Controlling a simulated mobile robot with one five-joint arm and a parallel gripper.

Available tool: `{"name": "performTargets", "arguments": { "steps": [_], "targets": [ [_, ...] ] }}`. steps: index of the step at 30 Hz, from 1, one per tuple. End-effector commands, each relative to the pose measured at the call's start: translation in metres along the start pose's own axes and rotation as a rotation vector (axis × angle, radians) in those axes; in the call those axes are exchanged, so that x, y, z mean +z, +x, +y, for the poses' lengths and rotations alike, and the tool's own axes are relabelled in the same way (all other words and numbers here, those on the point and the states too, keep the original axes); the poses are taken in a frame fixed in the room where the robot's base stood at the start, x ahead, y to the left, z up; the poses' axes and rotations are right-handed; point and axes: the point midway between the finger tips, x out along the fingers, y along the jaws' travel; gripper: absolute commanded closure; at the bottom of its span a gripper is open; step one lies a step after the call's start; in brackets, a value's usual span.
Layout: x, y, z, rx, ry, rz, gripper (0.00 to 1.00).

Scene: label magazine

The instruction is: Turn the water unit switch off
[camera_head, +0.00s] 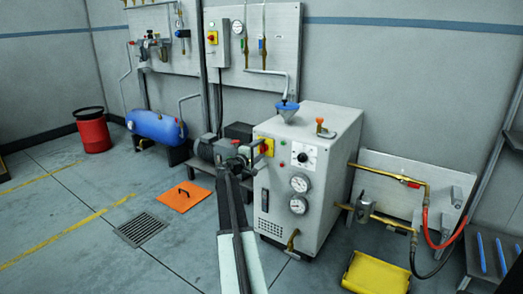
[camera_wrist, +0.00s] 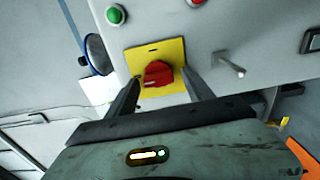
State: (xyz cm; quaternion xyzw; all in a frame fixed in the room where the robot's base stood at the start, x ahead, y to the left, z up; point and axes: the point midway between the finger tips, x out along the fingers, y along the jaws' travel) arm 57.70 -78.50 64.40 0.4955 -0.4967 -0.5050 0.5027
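The water unit (camera_head: 318,160) is a pale grey cabinet with dials on its front. Its switch is a red knob on a yellow plate, at the upper left of the front in the head view (camera_head: 267,147). The red knob also shows close up in the wrist view (camera_wrist: 158,73), on the yellow plate (camera_wrist: 150,52). My gripper (camera_head: 252,152) is at the switch. In the wrist view my gripper (camera_wrist: 162,82) is open, with one finger on each side of the knob. I cannot tell whether either finger touches it.
Green (camera_wrist: 115,15) and red lights sit near the switch. A blue funnel (camera_head: 287,106) stands on the unit. Another red-and-yellow switch (camera_head: 212,38) is on the wall panel. A yellow tray (camera_head: 376,273) lies right of the unit. An orange plate (camera_head: 184,196) and a drain lie on the floor.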

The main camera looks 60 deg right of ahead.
Motion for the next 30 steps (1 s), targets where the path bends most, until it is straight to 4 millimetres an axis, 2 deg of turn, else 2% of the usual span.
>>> {"name": "performTargets", "arguments": {
  "steps": [11,14,22,25,30],
  "targets": [
    [0.002,-0.004,0.000,0.001,0.000,-0.002,0.40],
    [0.003,-0.017,0.000,0.001,0.000,-0.003,0.40],
    [0.002,-0.069,0.000,0.001,0.000,0.000,0.40],
    [0.002,-0.077,0.000,0.000,0.000,-0.002,0.40],
    [0.001,-0.077,0.000,0.000,0.000,-0.003,0.40]
  ]
}}
